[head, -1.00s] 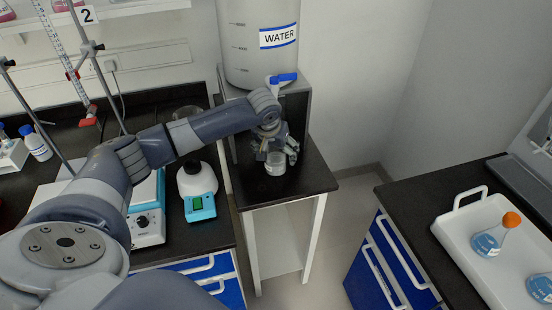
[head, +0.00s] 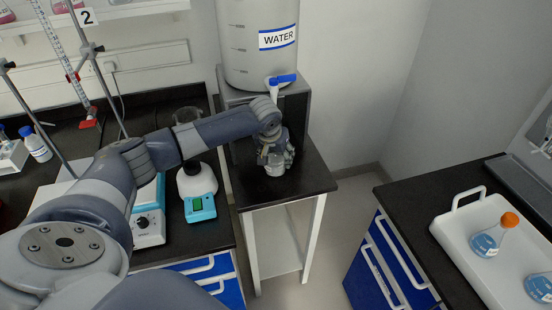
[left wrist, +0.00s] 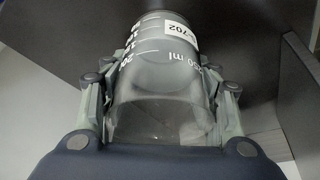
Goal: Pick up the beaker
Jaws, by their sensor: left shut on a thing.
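The beaker (head: 275,167) is a small clear glass vessel at the black side table under the water tank. In the left wrist view the beaker (left wrist: 165,75) fills the middle, with white volume marks and a white label. My left gripper (head: 274,160) has its fingers on both sides of the beaker and is shut on it. In the left wrist view the gripper's fingers (left wrist: 160,90) press against the glass left and right. I cannot tell whether the beaker's base touches the table. My right gripper is not in view.
The water tank (head: 258,45) with its blue tap (head: 283,79) stands on a grey stand just behind the beaker. A hotplate (head: 148,225) and a white and teal device (head: 200,205) are on the left bench. A white tray (head: 460,220) with flasks is at right.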

